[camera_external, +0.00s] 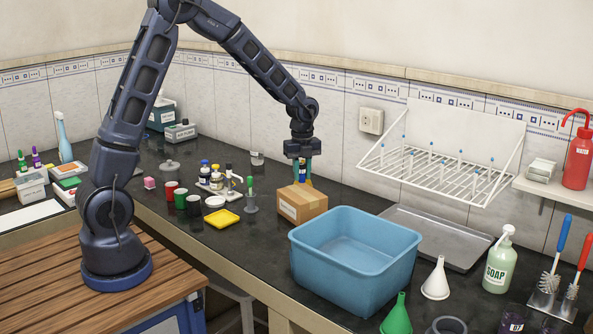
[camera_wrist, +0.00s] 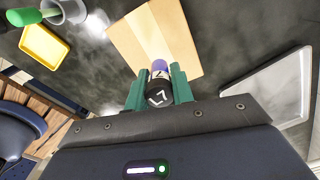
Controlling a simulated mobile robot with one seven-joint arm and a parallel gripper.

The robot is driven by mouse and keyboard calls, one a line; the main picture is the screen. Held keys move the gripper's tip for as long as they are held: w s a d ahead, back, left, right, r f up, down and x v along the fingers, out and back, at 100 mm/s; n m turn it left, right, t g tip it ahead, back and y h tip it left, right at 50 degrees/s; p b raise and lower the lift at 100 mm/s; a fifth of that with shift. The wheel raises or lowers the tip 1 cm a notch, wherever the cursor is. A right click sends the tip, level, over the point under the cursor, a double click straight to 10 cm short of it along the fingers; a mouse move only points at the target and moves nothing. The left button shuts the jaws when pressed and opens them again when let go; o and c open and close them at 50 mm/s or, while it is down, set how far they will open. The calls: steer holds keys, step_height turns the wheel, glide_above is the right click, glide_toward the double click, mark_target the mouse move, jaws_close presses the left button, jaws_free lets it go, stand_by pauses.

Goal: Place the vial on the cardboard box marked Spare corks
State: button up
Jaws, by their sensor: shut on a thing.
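My gripper (camera_external: 303,178) is shut on a vial (camera_wrist: 160,88), held between its two green fingers in the wrist view. The vial has a black end with white marks, a pale label and a purple-blue part. In the external view the fingers mostly hide it. The cardboard box (camera_external: 302,204) stands on the dark bench to the left of the blue tub, with a pale label on its front whose words I cannot read. The box top (camera_wrist: 137,42) lies below and beyond the vial in the wrist view. I cannot tell whether the vial touches the box.
A blue tub (camera_external: 356,250) stands close to the right of the box. A mortar with a green-handled tool (camera_external: 251,203) and a yellow tray (camera_external: 222,218) are to its left. A bottle rack (camera_external: 216,183) is farther left. A wire drying rack (camera_external: 440,172) hangs on the wall.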

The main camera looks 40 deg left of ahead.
mark_target(302, 182)
steer(key=shift+f, duration=1.75)
steer(key=o, duration=1)
steer(key=shift+f, duration=0.1)
steer(key=shift+c, duration=0.2)
